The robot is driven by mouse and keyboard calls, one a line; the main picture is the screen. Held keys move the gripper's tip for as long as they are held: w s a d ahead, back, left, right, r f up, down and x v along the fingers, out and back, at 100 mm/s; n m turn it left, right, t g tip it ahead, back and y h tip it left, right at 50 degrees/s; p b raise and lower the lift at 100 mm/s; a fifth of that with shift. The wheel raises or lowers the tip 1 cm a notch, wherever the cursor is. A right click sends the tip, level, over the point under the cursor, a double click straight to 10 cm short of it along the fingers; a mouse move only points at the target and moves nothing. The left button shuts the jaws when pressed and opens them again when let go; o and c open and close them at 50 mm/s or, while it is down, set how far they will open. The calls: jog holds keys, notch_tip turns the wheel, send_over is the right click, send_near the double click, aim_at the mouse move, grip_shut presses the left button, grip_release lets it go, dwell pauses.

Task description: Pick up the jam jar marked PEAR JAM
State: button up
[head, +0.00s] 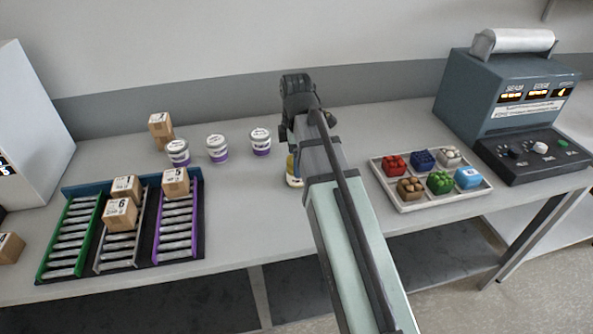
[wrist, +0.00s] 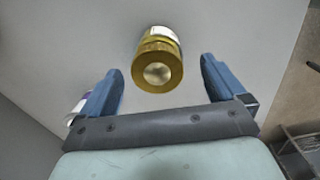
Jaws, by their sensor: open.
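A jar with a gold lid (wrist: 158,72) stands on the table in the wrist view, with part of a white label showing at its far side. The label's words cannot be read. My gripper (wrist: 160,69) is open and empty, with one blue finger on each side of the jar's near end in the picture; I see no contact. In the head view a small part of a jar with yellow and white on it (head: 293,180) shows beside my arm, which hides the rest of it and my fingers.
Three white tubs with purple bands (head: 217,149) stand to the left. A rack with green, grey and purple lanes (head: 197,240) holds boxes. A tray of coloured items (head: 404,207) and a control machine (head: 510,95) are to the right.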

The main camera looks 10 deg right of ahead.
jog(key=shift+w+f, duration=0.15)
jog(key=shift+f, duration=2.55)
jog(key=shift+c, duration=0.4)
jog(key=c, duration=1.3)
jog(key=shift+r, duration=0.1)
